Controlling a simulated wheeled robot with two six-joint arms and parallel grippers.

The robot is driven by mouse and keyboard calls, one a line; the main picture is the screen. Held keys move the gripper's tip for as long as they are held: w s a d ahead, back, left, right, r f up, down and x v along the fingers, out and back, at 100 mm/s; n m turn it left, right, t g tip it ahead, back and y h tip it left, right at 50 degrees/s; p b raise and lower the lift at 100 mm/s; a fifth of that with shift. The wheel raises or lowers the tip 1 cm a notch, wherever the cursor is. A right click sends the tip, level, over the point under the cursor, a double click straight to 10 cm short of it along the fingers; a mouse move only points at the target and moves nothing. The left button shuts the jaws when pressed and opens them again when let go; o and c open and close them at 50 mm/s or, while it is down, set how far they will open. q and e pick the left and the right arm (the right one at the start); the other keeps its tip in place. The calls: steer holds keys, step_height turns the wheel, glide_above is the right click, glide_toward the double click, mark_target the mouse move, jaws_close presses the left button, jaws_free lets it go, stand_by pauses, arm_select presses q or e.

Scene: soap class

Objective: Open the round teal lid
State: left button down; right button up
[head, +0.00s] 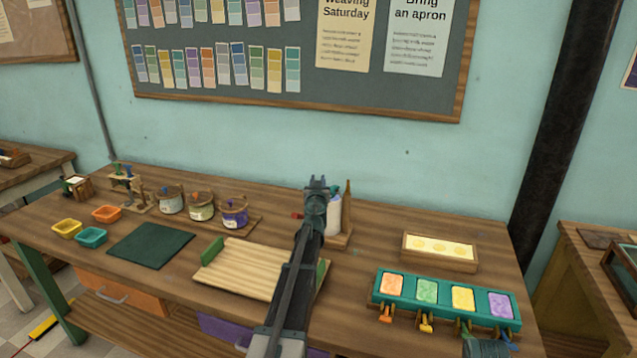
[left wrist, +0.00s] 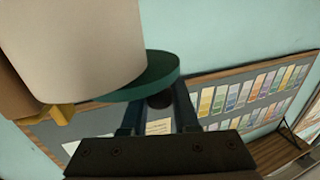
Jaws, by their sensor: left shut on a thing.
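The round teal lid (left wrist: 150,78) shows in the left wrist view against the end of a cream cylindrical container (left wrist: 85,45). A small dark knob-like part (left wrist: 160,100) of the lid sits between the fingers of my left gripper (left wrist: 158,112), which is shut on it. In the head view my left gripper (head: 317,182) is at the white container (head: 334,216) at the back of the bench; my arm hides part of the container and most of the lid. What looks like part of my right gripper (head: 487,338) shows at the bottom edge; its jaws are unclear.
Behind my arm lies a ridged wooden board (head: 235,268). A teal tray (head: 445,312) with colored soaps and a wooden box (head: 440,252) stand right. Several pots (head: 200,206), a dark green mat (head: 150,246) and small bins (head: 92,237) stand left. A wooden post (head: 347,205) rises beside the container.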

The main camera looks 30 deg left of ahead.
arm_select(q)
steer(key=shift+w+h, duration=0.1)
steer(key=shift+h, duration=0.2)
steer(key=c, duration=0.7)
jaws_free()
steer(key=shift+a, duration=0.1)
steer(key=v, duration=1.3)
steer(key=shift+s+f, duration=0.15)
steer(key=shift+s, duration=0.25)
